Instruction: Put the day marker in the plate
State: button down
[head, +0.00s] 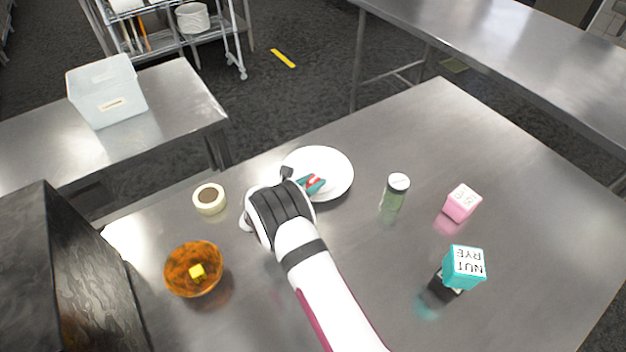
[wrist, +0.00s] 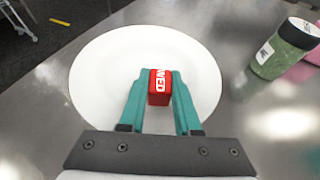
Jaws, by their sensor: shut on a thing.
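The day marker is a small red block with white letters reading "WED" (wrist: 160,88). In the wrist view it sits between the teal fingertips of my gripper (wrist: 159,92), which is shut on it. The white round plate (wrist: 98,80) lies behind and below the block, which appears over the plate's middle. I cannot tell whether the block touches the plate. In the head view my gripper (head: 312,184) is over the near-left part of the plate (head: 335,165), with a bit of red showing between the fingers.
A green-filled jar (head: 395,192) stands right of the plate, with a pink cube (head: 462,203) beyond it. A teal lettered cube (head: 464,267) sits on a dark block at front right.

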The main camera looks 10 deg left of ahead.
jog(key=c, duration=0.6)
grip_release()
jog(key=shift+f, duration=0.1)
